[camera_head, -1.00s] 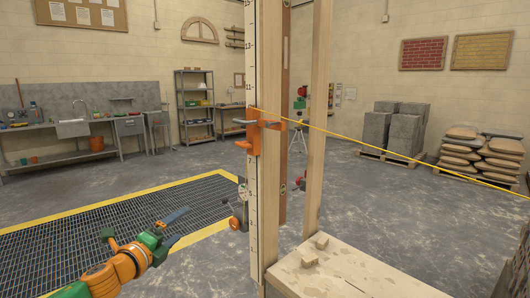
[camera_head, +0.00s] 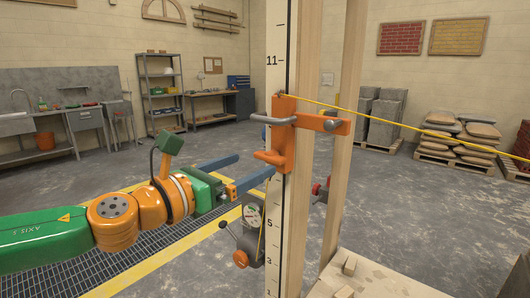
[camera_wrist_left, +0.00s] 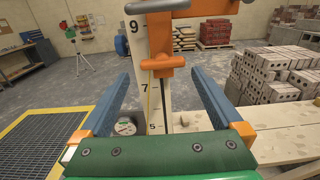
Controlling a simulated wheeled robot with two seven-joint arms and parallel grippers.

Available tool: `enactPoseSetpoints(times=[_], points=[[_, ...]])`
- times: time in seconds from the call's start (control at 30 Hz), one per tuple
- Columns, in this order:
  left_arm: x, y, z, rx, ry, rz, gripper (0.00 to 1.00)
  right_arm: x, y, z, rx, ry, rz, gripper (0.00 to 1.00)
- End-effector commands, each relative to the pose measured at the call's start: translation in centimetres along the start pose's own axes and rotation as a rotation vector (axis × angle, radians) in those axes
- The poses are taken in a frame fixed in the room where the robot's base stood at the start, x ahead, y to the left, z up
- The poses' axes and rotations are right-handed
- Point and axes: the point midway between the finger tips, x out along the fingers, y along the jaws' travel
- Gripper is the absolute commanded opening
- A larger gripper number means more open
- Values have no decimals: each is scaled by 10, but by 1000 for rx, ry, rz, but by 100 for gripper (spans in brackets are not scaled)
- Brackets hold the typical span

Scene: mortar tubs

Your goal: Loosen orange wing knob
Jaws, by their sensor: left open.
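The orange wing knob (camera_head: 268,157) sticks out from the lower part of an orange clamp (camera_head: 284,133) on a tall wooden post. In the left wrist view the knob (camera_wrist_left: 162,63) appears as a T shape just ahead, between the lines of the fingers. My left gripper (camera_head: 254,167) comes in from the left, open and empty, with its two blue fingers pointing at the post. Its fingertips lie close to the knob. I cannot tell whether either touches it. The left wrist view shows the open fingers (camera_wrist_left: 157,76) on either side. My right gripper is not in view.
A white numbered scale (camera_head: 273,235) runs up the post. A yellow line (camera_head: 400,125) stretches right from the clamp. A metal bar (camera_head: 273,120) sits above the knob. A round dial (camera_head: 252,215) hangs low beside the post. A second post (camera_head: 345,150) stands behind right.

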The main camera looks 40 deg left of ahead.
Motion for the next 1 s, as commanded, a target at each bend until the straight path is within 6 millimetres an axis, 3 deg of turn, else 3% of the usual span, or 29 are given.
enactPoseSetpoints(times=[0.1, 0.3, 0.73, 0.9, 1.0], points=[[23, -1, 6, -9, 5, -6, 100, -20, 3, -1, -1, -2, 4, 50], [45, 0, 4, -5, 1, -3, 100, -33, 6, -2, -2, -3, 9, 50], [53, 1, 0, -5, -1, 2, 100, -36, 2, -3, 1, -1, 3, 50], [53, 1, 1, -5, -1, 1, 54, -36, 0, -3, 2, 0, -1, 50], [53, 1, 1, -5, -1, 1, 32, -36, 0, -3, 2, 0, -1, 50]])
